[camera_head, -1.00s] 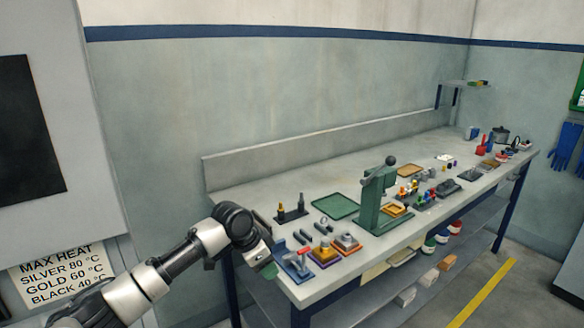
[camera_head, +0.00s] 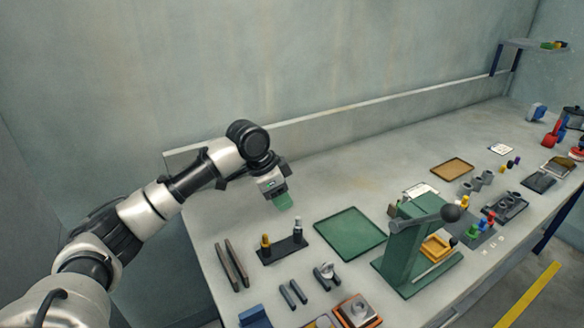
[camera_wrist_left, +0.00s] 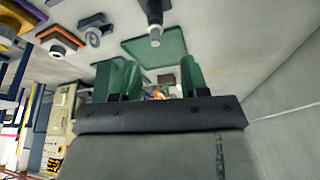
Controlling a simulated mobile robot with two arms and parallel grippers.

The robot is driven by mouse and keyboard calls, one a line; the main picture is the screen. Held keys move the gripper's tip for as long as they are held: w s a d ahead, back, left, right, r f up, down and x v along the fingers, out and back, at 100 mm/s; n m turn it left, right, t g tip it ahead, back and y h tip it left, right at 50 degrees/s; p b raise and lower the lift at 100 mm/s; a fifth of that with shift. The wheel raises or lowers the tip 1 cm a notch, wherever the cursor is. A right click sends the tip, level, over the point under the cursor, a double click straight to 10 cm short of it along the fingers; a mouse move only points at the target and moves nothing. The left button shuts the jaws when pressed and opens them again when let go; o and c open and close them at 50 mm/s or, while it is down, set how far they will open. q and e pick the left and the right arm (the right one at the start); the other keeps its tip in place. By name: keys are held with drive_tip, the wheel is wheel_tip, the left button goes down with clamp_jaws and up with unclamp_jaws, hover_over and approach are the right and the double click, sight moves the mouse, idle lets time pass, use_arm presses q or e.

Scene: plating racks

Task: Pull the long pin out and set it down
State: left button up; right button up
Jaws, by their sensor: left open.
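A black stand (camera_head: 283,252) on the bench holds two upright pins, one brass-topped (camera_head: 265,243) and one silver-topped (camera_head: 298,228). The silver-topped one looks a little taller; I cannot be sure which is the long pin. My left gripper (camera_head: 283,203) hangs above and behind the stand, apart from both pins, with green fingers. In the left wrist view, its fingers (camera_wrist_left: 157,82) are spread with nothing between them, and a dark pin with a pale tip (camera_wrist_left: 155,36) shows beyond them at the top. My right gripper is not in view.
A green tray (camera_head: 349,237) lies right of the stand. Two long dark bars (camera_head: 232,265) lie to its left, and short dark bars (camera_head: 293,294) lie in front. A green press (camera_head: 416,249) stands further right. The bench behind the tray is clear.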

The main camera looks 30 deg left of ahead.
sight(298, 225)
use_arm(q)
drive_tip(key=d+f, duration=0.2)
drive_tip(key=f, duration=0.1)
drive_tip(key=shift+p, duration=0.3)
drive_tip(key=x, duration=0.3)
drive_tip(key=shift+w+a+f, duration=0.1)
drive_tip(key=shift+w+f, duration=0.1)
drive_tip(key=shift+w, duration=0.05)
drive_tip(key=shift+x, duration=1.1)
drive_tip(key=shift+w+f+p, duration=0.15)
drive_tip(key=shift+f+p, duration=0.05)
drive_tip(key=shift+p, duration=0.1)
drive_tip(key=shift+f, duration=0.15)
drive_tip(key=shift+c, duration=0.9)
drive_tip(key=c, duration=0.5)
drive_tip(key=shift+o, duration=1.1)
clamp_jaws()
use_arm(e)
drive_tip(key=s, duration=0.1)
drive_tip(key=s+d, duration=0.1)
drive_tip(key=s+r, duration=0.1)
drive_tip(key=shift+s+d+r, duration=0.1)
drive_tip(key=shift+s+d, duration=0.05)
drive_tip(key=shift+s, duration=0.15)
